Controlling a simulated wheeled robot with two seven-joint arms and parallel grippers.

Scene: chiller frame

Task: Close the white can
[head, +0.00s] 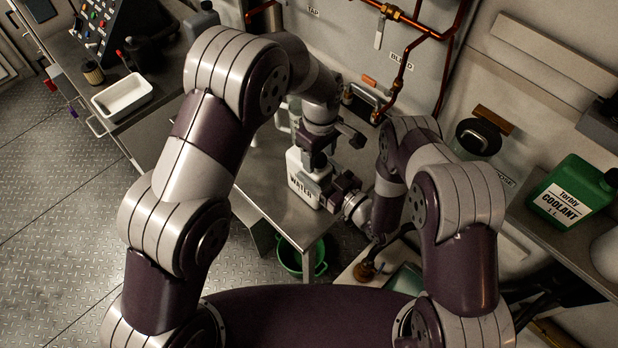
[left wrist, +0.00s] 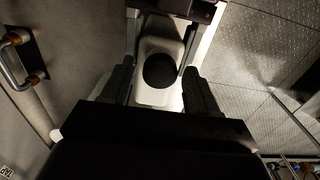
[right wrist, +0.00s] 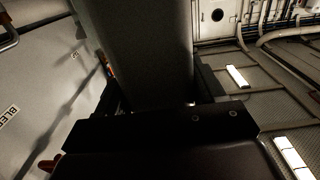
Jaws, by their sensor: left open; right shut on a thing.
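The white can (head: 303,188), labelled WATER, stands on the metal bench. My left gripper (head: 314,156) is right above its top, pointing down and open. In the left wrist view the can (left wrist: 146,96) lies between the spread fingers, with a round black cap or opening (left wrist: 159,70) on its top; I cannot tell which. My right gripper (head: 330,190) comes in from the right and is shut on the can's body. In the right wrist view a large, dark grey surface fills the space between the fingers. No separate lid shows.
A white tray (head: 122,96) stands on the left bench. A green bucket (head: 300,258) is under the bench edge. Copper pipes (head: 445,50) run down the wall behind. A green coolant can (head: 572,195) stands on the right shelf.

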